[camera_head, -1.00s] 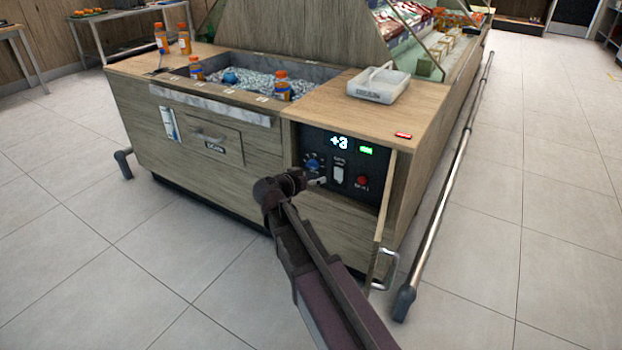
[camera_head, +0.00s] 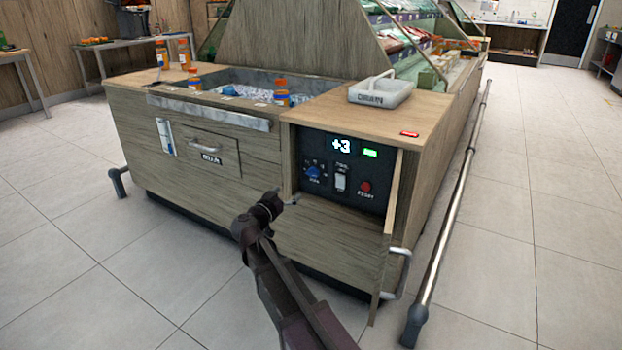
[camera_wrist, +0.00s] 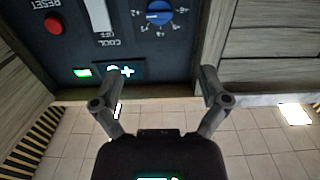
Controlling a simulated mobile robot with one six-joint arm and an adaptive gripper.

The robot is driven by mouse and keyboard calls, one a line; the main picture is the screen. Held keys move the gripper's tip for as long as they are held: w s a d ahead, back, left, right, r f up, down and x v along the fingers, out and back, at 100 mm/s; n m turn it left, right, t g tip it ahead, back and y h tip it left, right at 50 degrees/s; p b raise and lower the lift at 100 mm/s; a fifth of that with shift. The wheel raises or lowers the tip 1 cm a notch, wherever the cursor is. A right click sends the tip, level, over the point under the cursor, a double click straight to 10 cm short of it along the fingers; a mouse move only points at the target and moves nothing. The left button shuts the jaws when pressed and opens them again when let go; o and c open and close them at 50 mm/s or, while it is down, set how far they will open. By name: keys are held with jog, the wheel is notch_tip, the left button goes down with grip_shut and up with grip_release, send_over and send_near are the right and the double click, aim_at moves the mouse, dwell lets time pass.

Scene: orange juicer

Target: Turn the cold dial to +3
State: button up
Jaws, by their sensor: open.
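The blue cold dial (camera_head: 313,172) is on the dark control panel (camera_head: 357,190), below a display (camera_head: 340,146) reading +3. In the wrist view, which shows the panel upside down, the dial (camera_wrist: 159,13) is at the top. My gripper (camera_head: 290,199) is just below and left of the dial in the head view. My gripper (camera_wrist: 162,80) is open and empty in the wrist view, its two fingers apart and clear of the dial. The dial's exact pointer position is too small to tell.
A white switch (camera_head: 340,182) and a red reset button (camera_head: 365,187) are right of the dial. A green light (camera_head: 370,153) is lit. The open panel door (camera_head: 387,240) with its handle stands at the right. A metal rail (camera_head: 450,220) runs along the floor.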

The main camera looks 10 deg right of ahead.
aim_at(311, 174)
jog(key=shift+d, duration=0.1)
jog(key=x, duration=1.3)
jog(key=shift+w+d, duration=0.2)
jog(key=shift+w, duration=0.1)
jog(key=shift+c, duration=0.2)
jog(key=c, duration=1.1)
